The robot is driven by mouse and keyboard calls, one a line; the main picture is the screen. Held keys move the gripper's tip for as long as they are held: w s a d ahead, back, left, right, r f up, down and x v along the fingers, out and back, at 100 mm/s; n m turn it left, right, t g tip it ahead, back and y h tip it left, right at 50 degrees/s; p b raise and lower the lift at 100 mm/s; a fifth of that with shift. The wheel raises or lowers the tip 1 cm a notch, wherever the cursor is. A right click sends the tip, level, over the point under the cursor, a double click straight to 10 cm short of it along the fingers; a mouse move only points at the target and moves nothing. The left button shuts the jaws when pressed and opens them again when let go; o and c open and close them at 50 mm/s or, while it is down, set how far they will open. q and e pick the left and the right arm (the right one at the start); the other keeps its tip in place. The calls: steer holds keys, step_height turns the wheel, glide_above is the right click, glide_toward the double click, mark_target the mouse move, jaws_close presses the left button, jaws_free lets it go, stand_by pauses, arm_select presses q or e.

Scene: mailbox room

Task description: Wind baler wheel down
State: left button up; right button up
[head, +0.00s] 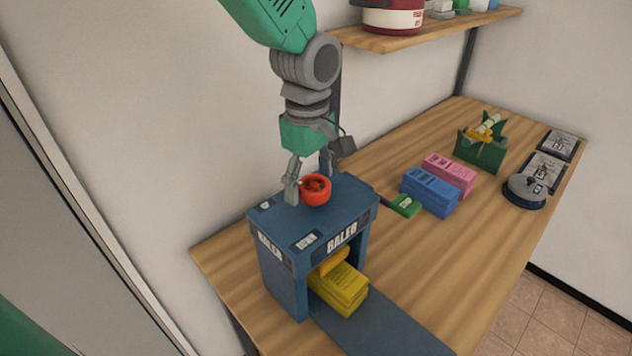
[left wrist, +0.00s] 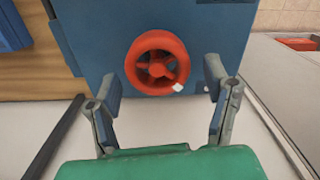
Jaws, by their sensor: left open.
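The baler (head: 316,218) is a blue press standing on the near end of the wooden table. Its red wheel (head: 316,189) lies flat on top, and it also shows in the left wrist view (left wrist: 157,62). A yellow press plate (head: 335,262) shows in the baler's opening, just above or on a stack of yellow paper (head: 341,288). My left gripper (head: 308,196) points down at the wheel with its fingers apart. In the left wrist view, the open fingers (left wrist: 160,95) stand on either side of the wheel's near edge, apart from it. My right gripper is out of view.
On the table (head: 470,255), a green pad (head: 404,205), a blue stack (head: 429,191) and a pink stack (head: 449,174) lie behind the baler. A green holder (head: 482,150), a round grey object (head: 524,190) and trays (head: 545,171) stand farther back. A wall shelf (head: 430,32) is above.

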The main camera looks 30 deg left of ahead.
arm_select(q)
steer(key=shift+s+a+f, duration=0.15)
steer(key=shift+a+f, duration=0.35)
steer(key=shift+a, duration=0.15)
steer(key=shift+d, duration=0.15)
steer(key=d, duration=0.3)
steer(key=shift+r, duration=0.15)
steer(key=c, duration=0.7)
steer(key=shift+d+r, duration=0.15)
steer(key=shift+d, duration=0.1)
steer(key=c, duration=0.5)
steer(key=shift+o, duration=0.2)
steer(key=shift+a, duration=1)
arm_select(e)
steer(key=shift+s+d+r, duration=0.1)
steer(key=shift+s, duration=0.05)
arm_select(q)
steer(key=shift+d, duration=0.15)
